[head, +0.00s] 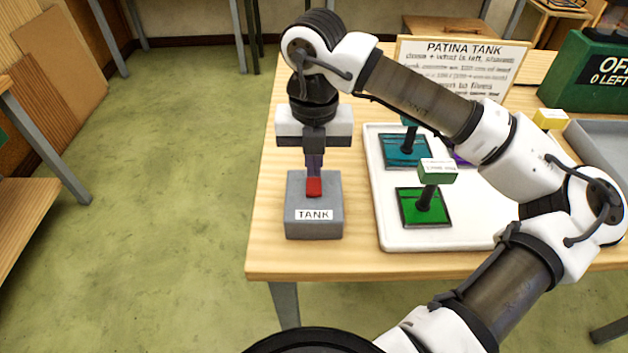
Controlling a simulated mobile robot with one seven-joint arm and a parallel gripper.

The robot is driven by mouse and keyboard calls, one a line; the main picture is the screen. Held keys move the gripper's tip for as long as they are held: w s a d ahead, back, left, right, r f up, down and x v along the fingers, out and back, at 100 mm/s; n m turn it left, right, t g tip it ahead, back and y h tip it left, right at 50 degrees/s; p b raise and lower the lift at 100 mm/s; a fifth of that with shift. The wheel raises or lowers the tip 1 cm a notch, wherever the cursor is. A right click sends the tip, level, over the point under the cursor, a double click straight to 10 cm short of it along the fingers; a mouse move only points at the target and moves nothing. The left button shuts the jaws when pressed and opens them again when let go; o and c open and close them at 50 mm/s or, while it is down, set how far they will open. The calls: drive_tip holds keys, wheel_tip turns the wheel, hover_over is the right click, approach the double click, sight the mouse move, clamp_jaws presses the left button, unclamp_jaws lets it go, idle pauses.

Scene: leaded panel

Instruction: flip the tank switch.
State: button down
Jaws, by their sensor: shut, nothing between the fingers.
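The tank switch is a grey box (314,228) labelled TANK, standing at the left front of the wooden table. A red rocker or lever (314,187) sits on top of it. My gripper (314,174) points down over the box, its fingers shut and empty. The fingertips are at the back edge of the red part; I cannot tell whether they touch it. The fingers partly hide the top of the box behind the red part.
A white tray (384,228) to the right holds a green panel (408,219) and a teal panel (395,152) with upright handles. A PATINA TANK sign (500,50) stands behind. A green box (570,65) reads OFF, partly cut off. My arm spans above the tray.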

sight(313, 181)
wheel_tip(313, 181, up, 6)
drive_tip(key=shift+f+p, duration=0.1)
drive_tip(key=shift+p, duration=1.1)
drive_tip(key=shift+s+f, duration=0.1)
